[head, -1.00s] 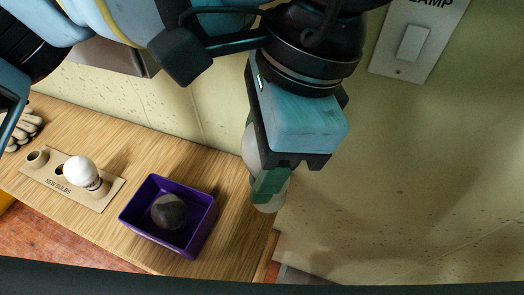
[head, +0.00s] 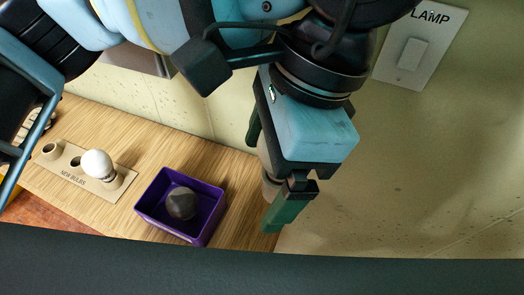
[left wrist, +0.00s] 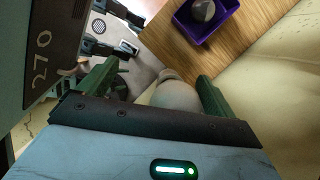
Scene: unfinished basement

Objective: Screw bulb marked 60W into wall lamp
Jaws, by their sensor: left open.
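My left gripper (head: 266,182) points down beside the wall, its green fingers apart. A pale, rounded thing (head: 269,187), mostly hidden by the gripper, shows between the fingers. In the left wrist view it looks like a white bulb (left wrist: 176,96) with its narrow end away from my palm, between the open fingers (left wrist: 158,75). I cannot tell whether it touches a finger or sits in a lamp socket; no marking is readable. Another white bulb (head: 97,164) stands in the holder labelled NEW BULBS (head: 117,185). The wall lamp is not clearly visible. My right gripper cannot be made out.
A purple box (head: 199,231) with a dark grey bulb (head: 183,204) in it stands on the wooden shelf (head: 185,150). The holder's other two sockets look empty. A switch plate marked LAMP (head: 431,42) is on the wall at upper right.

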